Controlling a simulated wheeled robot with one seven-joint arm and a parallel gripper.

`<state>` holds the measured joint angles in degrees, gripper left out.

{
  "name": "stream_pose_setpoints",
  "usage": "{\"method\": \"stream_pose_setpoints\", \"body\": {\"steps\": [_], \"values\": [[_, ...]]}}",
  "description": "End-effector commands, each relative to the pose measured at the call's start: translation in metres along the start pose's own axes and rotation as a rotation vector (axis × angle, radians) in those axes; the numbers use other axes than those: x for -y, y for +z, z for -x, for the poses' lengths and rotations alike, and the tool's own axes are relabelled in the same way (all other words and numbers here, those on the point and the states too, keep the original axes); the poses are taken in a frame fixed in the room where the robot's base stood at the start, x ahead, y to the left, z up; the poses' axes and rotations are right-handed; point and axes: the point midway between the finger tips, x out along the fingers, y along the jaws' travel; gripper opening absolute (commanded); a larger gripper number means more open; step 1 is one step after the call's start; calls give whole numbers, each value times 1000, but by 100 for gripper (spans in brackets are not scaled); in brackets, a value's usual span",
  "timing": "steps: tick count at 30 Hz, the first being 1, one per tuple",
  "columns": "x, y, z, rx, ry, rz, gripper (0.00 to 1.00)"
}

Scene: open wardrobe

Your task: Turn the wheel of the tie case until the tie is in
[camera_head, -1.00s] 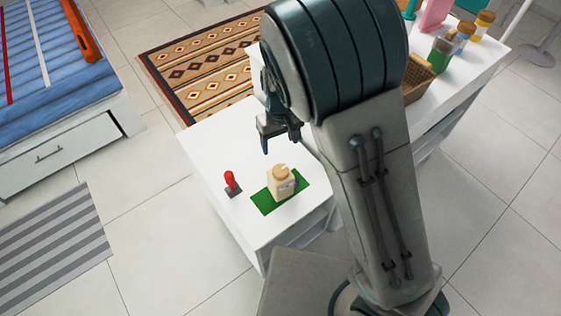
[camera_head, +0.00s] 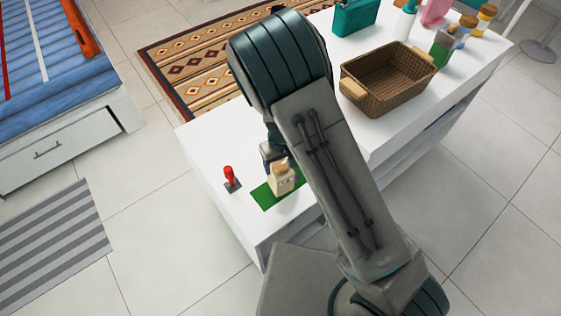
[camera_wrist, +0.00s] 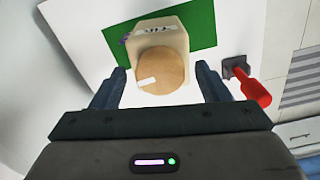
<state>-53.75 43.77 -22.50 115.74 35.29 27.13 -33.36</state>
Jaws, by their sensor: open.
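The tie case (camera_head: 282,182) is a small cream box standing on a green mat (camera_head: 264,197) on the white cabinet top. Its round tan wheel (camera_wrist: 160,68) shows in the wrist view, with a pale mark at its lower left. Dark marks, perhaps part of the tie, show at the case's left side in the wrist view; I cannot tell how far the tie is in. My gripper (camera_wrist: 162,88) is open, one finger on each side of the wheel, with gaps visible.
A red-handled lever on a dark base (camera_head: 230,177) stands close left of the green mat; it also shows right of my finger in the wrist view (camera_wrist: 256,92). A wicker basket (camera_head: 390,80) and several bottles stand farther back on the cabinet.

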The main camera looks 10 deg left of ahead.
Motion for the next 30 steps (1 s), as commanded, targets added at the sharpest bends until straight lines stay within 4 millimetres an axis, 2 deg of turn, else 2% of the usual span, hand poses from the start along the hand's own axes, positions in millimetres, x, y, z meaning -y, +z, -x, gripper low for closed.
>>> {"method": "stream_pose_setpoints", "body": {"steps": [4,9,20,30], "values": [[0,0,0,0,0,0,69],[0,0,0,0,0,0,24],[0,0,1,1,-1,-43,24],[0,0,2,1,-2,-268,24]]}}
